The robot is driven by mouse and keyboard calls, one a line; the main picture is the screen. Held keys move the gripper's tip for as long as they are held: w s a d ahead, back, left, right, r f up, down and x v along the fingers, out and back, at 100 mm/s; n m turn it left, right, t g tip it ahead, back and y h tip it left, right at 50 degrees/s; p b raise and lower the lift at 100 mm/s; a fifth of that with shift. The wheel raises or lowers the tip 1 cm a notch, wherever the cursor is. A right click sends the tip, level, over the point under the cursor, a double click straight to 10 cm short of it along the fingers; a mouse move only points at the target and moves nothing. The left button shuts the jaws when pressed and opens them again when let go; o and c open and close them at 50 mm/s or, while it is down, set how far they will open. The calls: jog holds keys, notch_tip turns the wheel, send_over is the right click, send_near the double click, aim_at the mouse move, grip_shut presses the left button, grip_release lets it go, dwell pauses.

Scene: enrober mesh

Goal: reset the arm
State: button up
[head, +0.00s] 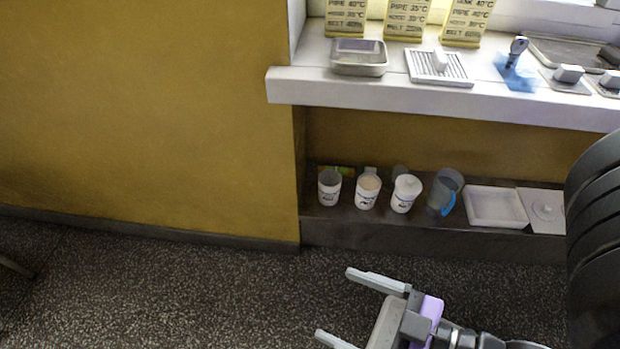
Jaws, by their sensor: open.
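My gripper (348,305) is at the bottom of the head view, held out over the speckled floor (200,285). Its two fingers point left and stand wide apart, with nothing between them. The gripper touches nothing that I can see. My arm reaches in from the lower right, and part of it is cut off by the frame's edge.
A white counter (400,105) holds a metal tray (359,60), a slatted plate (439,68) and yellow signs (407,18). A low shelf (400,228) below holds white cups (367,192), a clear jug (442,190) and a white tray (496,207). The left floor is mostly clear beside the yellow wall (140,120).

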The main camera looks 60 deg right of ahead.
notch_tip(320, 180, up, 21)
jog(key=p, duration=2)
jog(key=shift+p, duration=0.3)
jog(key=shift+c, duration=0.2)
